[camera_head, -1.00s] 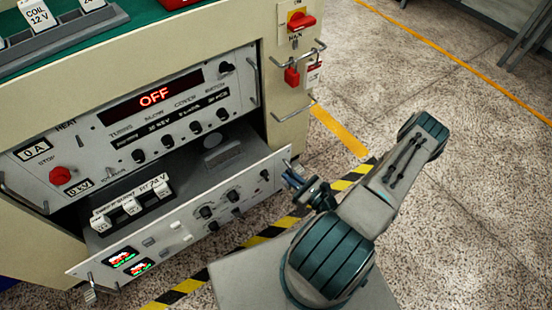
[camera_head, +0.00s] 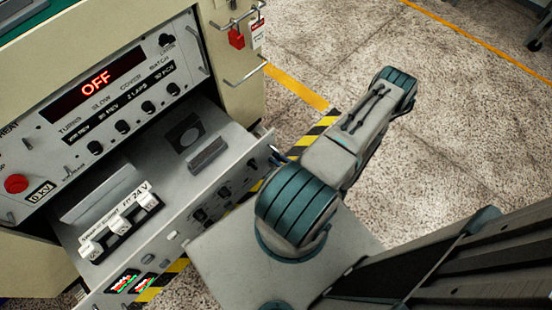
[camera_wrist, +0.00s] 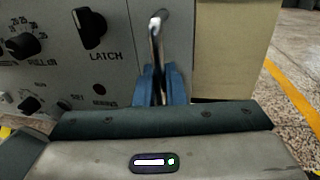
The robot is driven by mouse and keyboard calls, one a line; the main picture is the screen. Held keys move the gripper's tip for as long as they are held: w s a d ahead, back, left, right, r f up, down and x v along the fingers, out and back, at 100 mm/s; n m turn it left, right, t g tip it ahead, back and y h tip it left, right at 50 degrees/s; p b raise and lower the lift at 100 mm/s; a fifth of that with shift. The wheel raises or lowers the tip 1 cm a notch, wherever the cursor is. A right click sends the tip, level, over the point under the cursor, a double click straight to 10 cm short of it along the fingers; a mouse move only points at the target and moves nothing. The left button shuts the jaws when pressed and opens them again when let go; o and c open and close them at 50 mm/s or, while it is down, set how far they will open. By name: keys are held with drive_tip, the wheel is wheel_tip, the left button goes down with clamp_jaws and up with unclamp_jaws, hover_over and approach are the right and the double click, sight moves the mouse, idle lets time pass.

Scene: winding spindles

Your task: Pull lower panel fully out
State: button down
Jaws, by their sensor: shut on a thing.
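The lower panel (camera_head: 170,240) is the front of a grey drawer pulled well out of the cream cabinet, below the upper panel. The drawer's inside (camera_head: 150,172) shows, with a row of white switches and a dark square part. In the wrist view the panel (camera_wrist: 60,62) carries knobs, one labelled LATCH. My gripper (camera_wrist: 160,84) has its blue fingers shut on the metal handle (camera_wrist: 156,35) at the panel's right end. In the head view my arm hides most of the gripper and part of the panel.
The upper panel (camera_head: 110,100) shows a red OFF display. A red padlock (camera_head: 236,38) and tag hang at the cabinet's right side. Yellow-black floor tape (camera_head: 318,132) runs below the drawer.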

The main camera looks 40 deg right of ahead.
drive_tip(key=c, duration=1.7)
unclamp_jaws()
drive_tip(key=p+v, duration=0.1)
drive_tip(key=v, duration=1.2)
drive_tip(key=shift+s, duration=0.4)
drive_tip(key=shift+d, duration=0.1)
